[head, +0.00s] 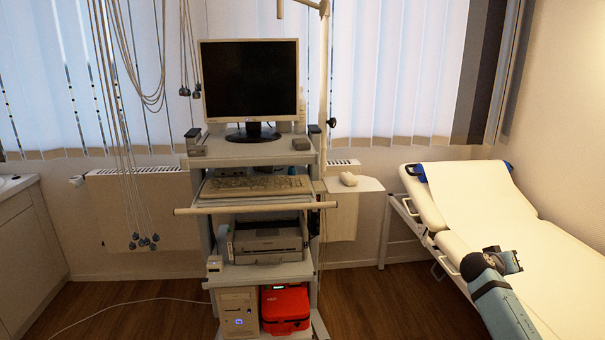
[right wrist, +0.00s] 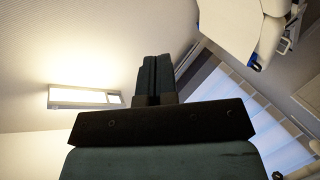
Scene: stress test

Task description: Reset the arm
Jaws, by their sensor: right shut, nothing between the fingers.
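My right arm comes in from the lower right in the head view, in front of the exam bed. Its dark gripper (head: 511,262) is small there and seen over the bed's padding. In the right wrist view my right gripper (right wrist: 155,60) points up the picture with its two dark fingers side by side, shut and empty. My left arm and gripper are not in the head view.
A wheeled cart (head: 262,273) with a monitor (head: 250,82), keyboard (head: 255,186), printer (head: 266,243) and red case (head: 286,306) stands in the middle. A white-covered exam bed (head: 472,196) is at right. Cables (head: 122,190) hang at left. Wooden floor (head: 400,302) is clear between cart and bed.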

